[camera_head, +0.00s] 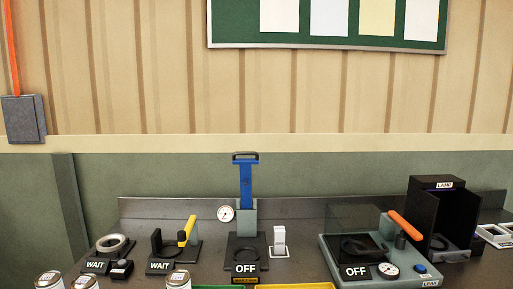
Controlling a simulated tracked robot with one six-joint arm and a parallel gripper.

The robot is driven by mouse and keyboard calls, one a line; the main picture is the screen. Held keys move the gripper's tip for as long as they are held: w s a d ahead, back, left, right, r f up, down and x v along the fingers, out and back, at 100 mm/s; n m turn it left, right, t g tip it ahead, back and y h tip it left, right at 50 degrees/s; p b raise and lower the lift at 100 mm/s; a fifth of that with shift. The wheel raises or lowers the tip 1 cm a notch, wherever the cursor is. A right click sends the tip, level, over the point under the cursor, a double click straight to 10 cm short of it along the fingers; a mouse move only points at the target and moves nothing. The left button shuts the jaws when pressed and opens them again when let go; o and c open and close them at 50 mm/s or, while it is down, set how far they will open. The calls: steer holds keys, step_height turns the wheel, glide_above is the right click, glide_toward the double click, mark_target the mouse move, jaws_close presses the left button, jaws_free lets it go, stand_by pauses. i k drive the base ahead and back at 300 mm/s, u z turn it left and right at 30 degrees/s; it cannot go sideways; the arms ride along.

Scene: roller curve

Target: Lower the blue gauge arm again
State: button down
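The blue gauge arm (246,186) stands upright at the middle of the bench in the head view. It has a dark crosspiece at its top end. Its lower end meets a grey post (246,216). A round white dial (226,213) sits just left of the post. In front of the post is a dark base (245,242) with a dark ring on it and an OFF sign (245,268). My gripper is not in view.
To the left are a yellow-handled device (187,231) and a grey ring (112,243), both with WAIT signs. A white switch (279,241) stands close on the right. Further right are an orange-handled station (404,225) and a black lamp box (437,205). Cans stand in front.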

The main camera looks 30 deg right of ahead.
mark_target(245, 165)
steer(key=u, duration=0.05)
steer(key=i, duration=1)
steer(key=z, duration=0.05)
